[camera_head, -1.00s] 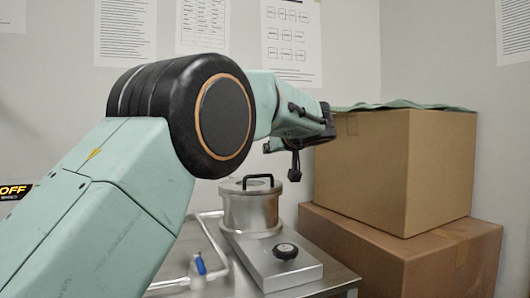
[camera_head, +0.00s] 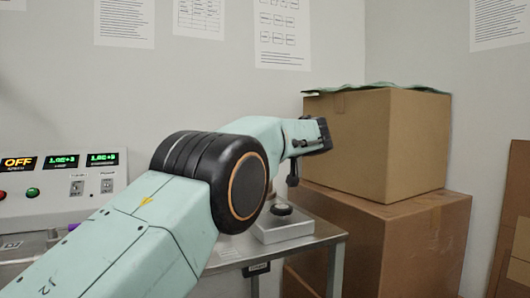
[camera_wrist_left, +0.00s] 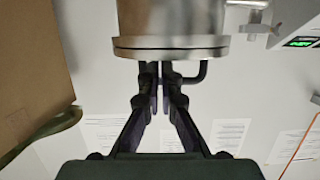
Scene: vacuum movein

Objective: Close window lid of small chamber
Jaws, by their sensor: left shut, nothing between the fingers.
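The small metal chamber (camera_wrist_left: 172,20) hangs from the top of the left wrist view, which appears upside down. Its round lid (camera_wrist_left: 172,48) lies flat against the rim with a thin dark seam, and a black bar handle (camera_wrist_left: 203,72) sticks out from it. My left gripper (camera_wrist_left: 161,70) is shut and empty, its fingertips close to the lid and handle; I cannot tell whether they touch. In the head view my left gripper (camera_head: 292,178) shows as a small dark part hanging from the wrist. There my arm hides the chamber; only its metal base (camera_head: 284,229) with a black knob (camera_head: 281,210) shows.
Two stacked cardboard boxes (camera_head: 385,145) (camera_head: 400,235) stand right of the metal table (camera_head: 325,240), close to my wrist. A control panel (camera_head: 60,185) reading OFF is at the left. A brown board (camera_head: 512,220) stands at the far right.

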